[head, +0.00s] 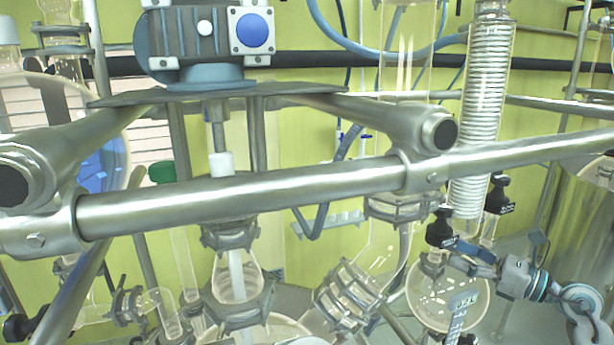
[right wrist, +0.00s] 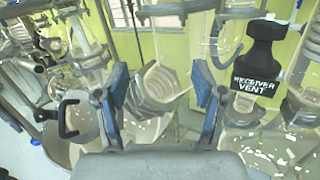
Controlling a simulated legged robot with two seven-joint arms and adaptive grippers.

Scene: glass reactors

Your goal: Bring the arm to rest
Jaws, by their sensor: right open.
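My right gripper (head: 464,265) reaches in from the lower right in the head view, in front of a round glass flask (head: 437,292). In the right wrist view its two blue fingers (right wrist: 160,88) stand wide apart with nothing held between them. Clamped glass shows behind the gap. A black knob labelled RECEIVER VENT (right wrist: 262,75) stands to the right of the fingers, apart from them. My right forearm (head: 580,305) shows at the lower right edge. My left gripper is in neither view.
A thick steel rail (head: 250,196) crosses the head view in front of the glassware. A motor (head: 205,38) sits above it on a plate. A coiled glass condenser (head: 483,100) stands upright at the right. Two black knobs (head: 441,230) (head: 498,195) are close to the gripper. Free room is tight.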

